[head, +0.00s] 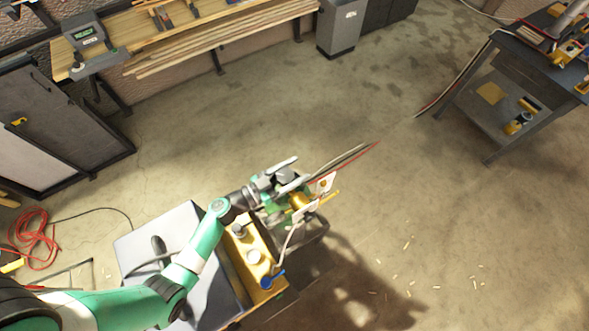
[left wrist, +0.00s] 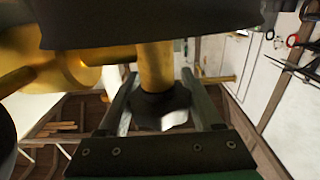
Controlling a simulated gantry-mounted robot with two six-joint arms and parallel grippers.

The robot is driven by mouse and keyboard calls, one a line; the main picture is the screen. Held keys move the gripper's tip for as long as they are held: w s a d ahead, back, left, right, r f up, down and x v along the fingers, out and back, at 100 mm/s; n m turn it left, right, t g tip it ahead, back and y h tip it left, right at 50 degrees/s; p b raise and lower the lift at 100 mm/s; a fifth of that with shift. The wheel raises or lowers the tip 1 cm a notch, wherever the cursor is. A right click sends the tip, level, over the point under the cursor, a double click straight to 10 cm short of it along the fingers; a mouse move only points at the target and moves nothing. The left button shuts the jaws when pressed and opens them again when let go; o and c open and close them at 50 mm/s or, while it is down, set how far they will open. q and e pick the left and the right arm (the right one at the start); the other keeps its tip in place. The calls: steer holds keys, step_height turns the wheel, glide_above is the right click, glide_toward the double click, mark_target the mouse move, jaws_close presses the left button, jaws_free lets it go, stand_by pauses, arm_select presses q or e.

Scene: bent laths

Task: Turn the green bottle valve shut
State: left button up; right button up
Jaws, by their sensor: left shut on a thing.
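The green bottle (head: 272,217) stands on a cart below my left gripper, mostly hidden by the arm and by fittings. Brass fittings (head: 299,201) show at its top. In the left wrist view, a brass stem (left wrist: 156,66) ends in a dark round knob (left wrist: 160,104), which looks like the valve's handle. My left gripper (head: 296,179) is over the bottle's top. Its two fingers also show in the left wrist view (left wrist: 163,112), one on each side of the dark knob, shut on it. My right gripper is not in view.
Pale tags (head: 326,184) and hoses (head: 345,160) hang close beside the gripper. A yellow box with knobs (head: 250,255) and a large grey box (head: 135,245) are under the arm. A red cable (head: 35,232) lies at left. The floor to the right is mostly open.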

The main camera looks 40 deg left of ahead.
arm_select(q)
steer(key=shift+h, duration=0.3)
steer(key=shift+d+r+m+g+h+p, duration=0.15)
steer(key=shift+m+g+h+p, duration=0.25)
steer(key=shift+m+h+p, duration=0.4)
steer(key=shift+s+d+m+g+h, duration=0.15)
steer(key=shift+m+g+h, duration=0.35)
steer(key=shift+m+h, duration=0.55)
steer(key=h, duration=0.1)
steer(key=m+g+h+b, duration=0.1)
steer(key=m+g+h, duration=0.1)
steer(key=shift+s+d+f+h+b, duration=0.15)
steer(key=shift+d+f+h+b, duration=0.15)
steer(key=shift+f+h, duration=0.05)
steer(key=g+h, duration=0.1)
steer(key=m+g+b, duration=0.1)
steer(key=m+g+h+b, duration=0.1)
steer(key=shift+s+d+m+h, duration=0.25)
steer(key=shift+h, duration=0.05)
steer(key=shift+s+d+r+m+g+h+b, duration=0.1)
steer(key=shift+m+g+h+b, duration=0.25)
steer(key=shift+g+b, duration=0.2)
steer(key=o, duration=1.4)
steer(key=shift+c, duration=0.2)
